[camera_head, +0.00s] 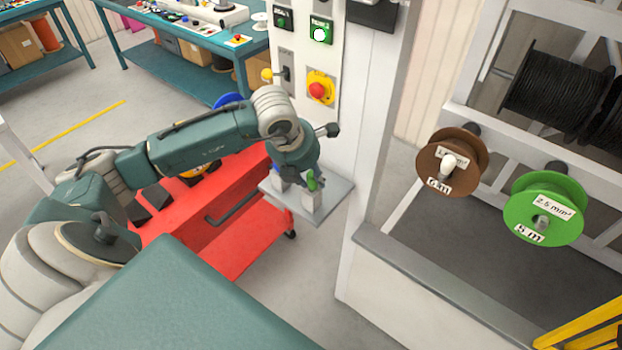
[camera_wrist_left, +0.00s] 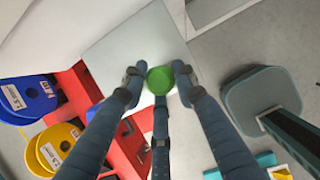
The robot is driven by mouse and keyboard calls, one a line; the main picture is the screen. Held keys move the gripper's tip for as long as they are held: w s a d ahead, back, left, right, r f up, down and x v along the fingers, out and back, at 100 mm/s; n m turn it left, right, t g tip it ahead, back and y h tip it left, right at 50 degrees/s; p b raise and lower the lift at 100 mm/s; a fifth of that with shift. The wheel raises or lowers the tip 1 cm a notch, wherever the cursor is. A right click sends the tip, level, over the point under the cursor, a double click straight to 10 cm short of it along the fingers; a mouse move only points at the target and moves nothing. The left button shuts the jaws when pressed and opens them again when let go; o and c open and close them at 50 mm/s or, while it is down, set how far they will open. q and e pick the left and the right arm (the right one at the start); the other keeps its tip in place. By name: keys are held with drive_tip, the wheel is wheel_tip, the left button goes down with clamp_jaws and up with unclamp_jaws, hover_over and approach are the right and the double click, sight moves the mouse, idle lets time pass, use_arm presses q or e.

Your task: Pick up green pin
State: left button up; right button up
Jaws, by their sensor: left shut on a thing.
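The green pin (camera_head: 311,181) is at the small grey shelf (camera_head: 330,195) on the white cabinet in the head view. In the left wrist view the round green top of the pin (camera_wrist_left: 160,80) sits between my fingertips. My left gripper (camera_head: 300,178) is shut on the green pin, above the shelf. The pin's lower part is hidden in the wrist view, and I cannot tell whether it is clear of its white holder (camera_head: 311,200). My right gripper is not in view.
A red cart (camera_head: 240,210) stands beside and below my left arm. The white cabinet carries a yellow and red emergency stop (camera_head: 320,90) above the shelf. A brown reel (camera_head: 450,163) and a green reel (camera_head: 545,208) hang on the rack at right.

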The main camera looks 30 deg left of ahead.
use_arm(q)
wheel_tip(320, 180, up, 19)
drive_tip(key=b, duration=0.4)
drive_tip(key=shift+r, duration=0.15)
idle(0.8)
